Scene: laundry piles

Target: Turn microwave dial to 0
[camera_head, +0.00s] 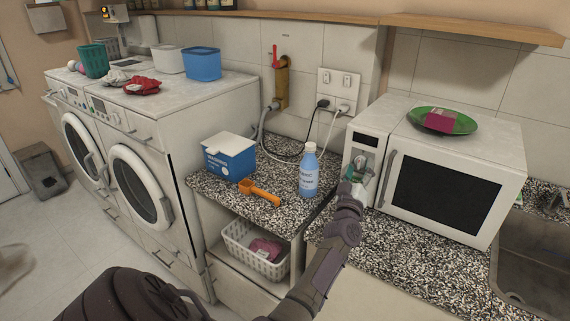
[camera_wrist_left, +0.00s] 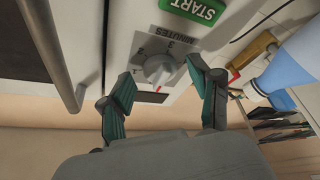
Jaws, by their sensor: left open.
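The white microwave (camera_head: 448,184) stands on the speckled counter at the right. Its grey dial (camera_wrist_left: 158,69) shows in the left wrist view, with a MINUTES label and numbers such as 2 and 3 around it. In that view the panel appears upside down, with a green START button (camera_wrist_left: 197,10). My left gripper (camera_head: 356,172) is at the microwave's control panel and partly hides it in the head view. In the left wrist view its teal fingers (camera_wrist_left: 162,100) are spread on either side of the dial, with a gap to it. My right gripper is not in view.
The microwave's door handle (camera_head: 386,178) is just right of my left gripper. A blue bottle (camera_head: 309,172), an orange scoop (camera_head: 259,193) and a blue box (camera_head: 230,157) stand on the counter to the left. A green plate (camera_head: 463,123) lies on top of the microwave.

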